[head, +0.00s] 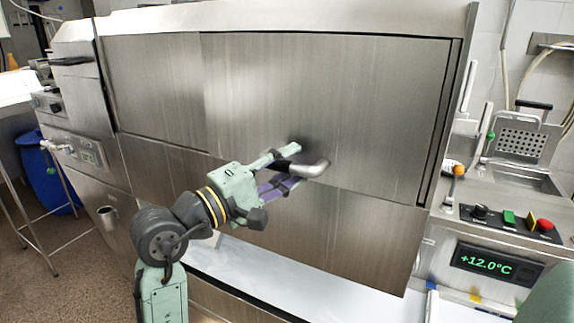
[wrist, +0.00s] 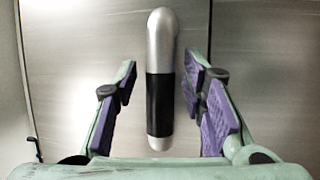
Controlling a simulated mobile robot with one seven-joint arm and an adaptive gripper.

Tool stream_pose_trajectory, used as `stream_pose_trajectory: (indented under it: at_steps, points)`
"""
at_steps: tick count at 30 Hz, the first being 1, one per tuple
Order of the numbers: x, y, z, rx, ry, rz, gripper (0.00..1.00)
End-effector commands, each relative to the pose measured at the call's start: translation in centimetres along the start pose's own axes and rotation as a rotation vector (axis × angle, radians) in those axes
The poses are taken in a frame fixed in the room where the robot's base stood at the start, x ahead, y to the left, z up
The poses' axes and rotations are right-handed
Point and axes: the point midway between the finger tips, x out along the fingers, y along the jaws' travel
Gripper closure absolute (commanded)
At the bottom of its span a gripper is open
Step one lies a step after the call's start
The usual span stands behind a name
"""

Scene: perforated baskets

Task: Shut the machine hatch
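The machine hatch (head: 330,90) is a large brushed-steel panel on the front of a long steel machine. A grey bar handle (head: 318,169) stands out near its lower middle; in the wrist view the handle (wrist: 160,50) runs upright and has a black grip section. My gripper (head: 293,166) is at the handle, with purple-padded fingers open. In the wrist view my gripper (wrist: 160,98) has one finger on each side of the handle, with gaps between pads and bar. I cannot tell how far the hatch stands open.
A control panel with a red button (head: 545,225) and a +12.0°C display (head: 497,263) is at the right, below a perforated basket (head: 520,137). A pale ledge (head: 270,272) lies under the steel panels. A blue bin (head: 48,173) and a metal-legged table stand at the left.

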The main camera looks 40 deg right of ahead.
Motion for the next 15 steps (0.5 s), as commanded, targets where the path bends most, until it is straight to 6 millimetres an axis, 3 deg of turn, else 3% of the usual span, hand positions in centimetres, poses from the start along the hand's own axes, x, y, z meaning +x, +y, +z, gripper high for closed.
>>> stream_pose_trajectory:
  at_steps: [15]
  points:
    - [-0.03,0.0,0.01,0.0,0.0,0.0,0.94]
